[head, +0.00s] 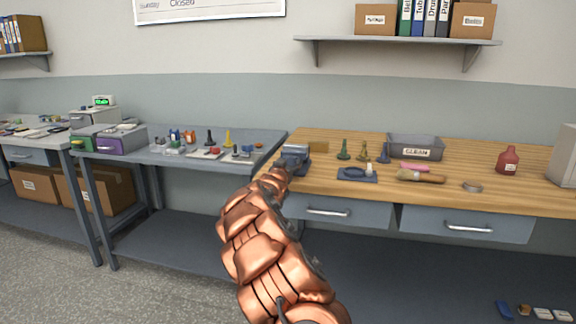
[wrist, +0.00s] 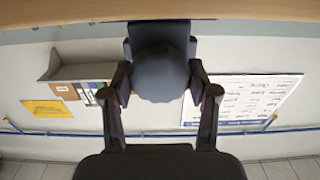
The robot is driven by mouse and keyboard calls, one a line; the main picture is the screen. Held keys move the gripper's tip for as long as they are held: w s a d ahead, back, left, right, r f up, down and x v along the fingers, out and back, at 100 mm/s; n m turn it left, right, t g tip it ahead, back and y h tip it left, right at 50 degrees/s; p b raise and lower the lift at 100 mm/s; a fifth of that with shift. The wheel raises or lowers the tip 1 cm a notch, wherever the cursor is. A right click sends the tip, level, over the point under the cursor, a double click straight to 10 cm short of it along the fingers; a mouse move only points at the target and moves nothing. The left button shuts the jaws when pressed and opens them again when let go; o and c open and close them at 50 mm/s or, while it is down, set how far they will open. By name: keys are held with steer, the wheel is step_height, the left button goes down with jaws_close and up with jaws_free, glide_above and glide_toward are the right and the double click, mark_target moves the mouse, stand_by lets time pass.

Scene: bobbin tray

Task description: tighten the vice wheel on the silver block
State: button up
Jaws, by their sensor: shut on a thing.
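The blue-grey vice (head: 297,152) stands at the left front end of the wooden bench. Its dark round wheel (wrist: 160,72) fills the middle of the wrist view, with the vice body (wrist: 131,46) behind it. My gripper (wrist: 161,82) has one finger on each side of the wheel, shut on its rim. In the head view my gripper (head: 282,168) meets the front of the vice, and my arm hides the wheel there. I cannot make out the silver block clearly; the vice jaws are small in the head view and out of sight in the wrist view.
Right of the vice on the wooden bench (head: 470,190) are a blue pad (head: 357,175), a brush (head: 420,177), a grey bin (head: 415,147) and a red bottle (head: 508,159). A grey table (head: 180,172) with small items stands left. Drawers (head: 335,211) lie below the bench top.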

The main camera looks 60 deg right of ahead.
steer(key=shift+m+b, duration=0.45)
steer(key=shift+m, duration=1.15)
steer(key=shift+m+b, duration=0.45)
steer(key=shift+m, duration=0.35)
steer(key=shift+s+m+b, duration=0.1)
steer(key=shift+m+b, duration=0.3)
steer(key=shift+m, duration=0.6)
steer(key=o, duration=1.2)
steer(key=shift+a, duration=0.1)
steer(key=shift+v, duration=5.9)
steer(key=shift+s, duration=0.1)
